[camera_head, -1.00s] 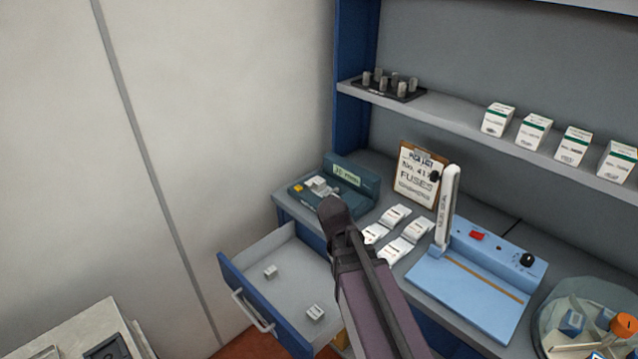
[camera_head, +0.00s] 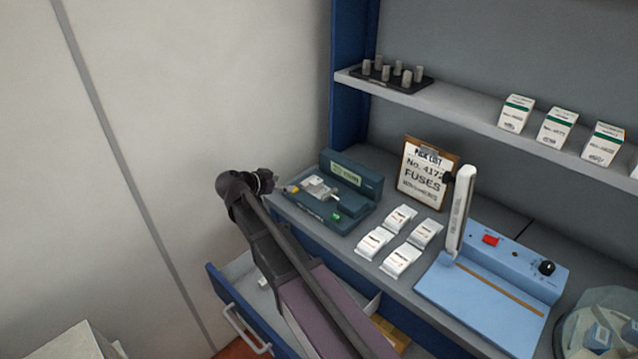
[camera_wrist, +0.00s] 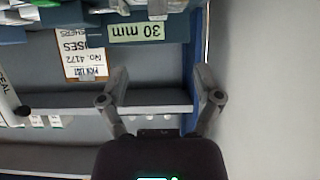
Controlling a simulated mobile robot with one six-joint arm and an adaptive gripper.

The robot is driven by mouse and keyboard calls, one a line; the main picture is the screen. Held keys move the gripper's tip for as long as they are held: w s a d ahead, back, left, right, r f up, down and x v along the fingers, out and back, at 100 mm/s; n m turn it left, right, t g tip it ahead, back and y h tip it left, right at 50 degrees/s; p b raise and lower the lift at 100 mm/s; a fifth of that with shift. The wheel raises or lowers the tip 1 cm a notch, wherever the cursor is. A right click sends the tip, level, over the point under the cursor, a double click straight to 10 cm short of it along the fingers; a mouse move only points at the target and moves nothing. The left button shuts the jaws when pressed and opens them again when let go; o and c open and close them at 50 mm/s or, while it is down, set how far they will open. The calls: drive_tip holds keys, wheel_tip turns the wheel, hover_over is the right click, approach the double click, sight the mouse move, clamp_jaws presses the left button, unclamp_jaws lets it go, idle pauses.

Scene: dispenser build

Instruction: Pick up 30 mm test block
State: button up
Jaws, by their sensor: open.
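No block can be read as the 30 mm test block. A dark green instrument (camera_head: 310,207) sits at the left end of the counter, with pale metal parts (camera_head: 319,188) on top; whether one is a loose block is unclear. In the wrist view a label reading 30 mm (camera_wrist: 137,32) shows near the top. My gripper (camera_head: 272,181) is just left of the instrument. In the wrist view my gripper (camera_wrist: 160,87) is open, with nothing between its fingers. A small pale piece (camera_head: 262,283) shows in the open drawer, partly hidden by my arm.
The open drawer (camera_head: 240,308) juts out below the counter. White packets (camera_head: 400,217), a clipboard (camera_head: 428,172) and a blue sealer (camera_head: 490,290) with a raised arm stand to the right. A shelf (camera_head: 450,112) runs above. The wall (camera_head: 190,120) is left of my gripper.

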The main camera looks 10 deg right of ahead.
drive_tip(key=shift+d, duration=0.2)
drive_tip(key=b, duration=0.4)
approach(316, 181)
drive_tip(key=shift+f+x, duration=0.25)
drive_tip(key=shift+x, duration=1)
drive_tip(key=shift+w+d+f, duration=0.15)
drive_tip(key=shift+w+d, duration=0.1)
drive_tip(key=shift+w, duration=0.05)
drive_tip(key=shift+b+x, duration=1.2)
drive_tip(key=shift+x, duration=1.4)
drive_tip(key=shift+d, duration=0.1)
drive_tip(key=shift+s, duration=0.1)
drive_tip(key=shift+c, duration=0.2)
clamp_jaws()
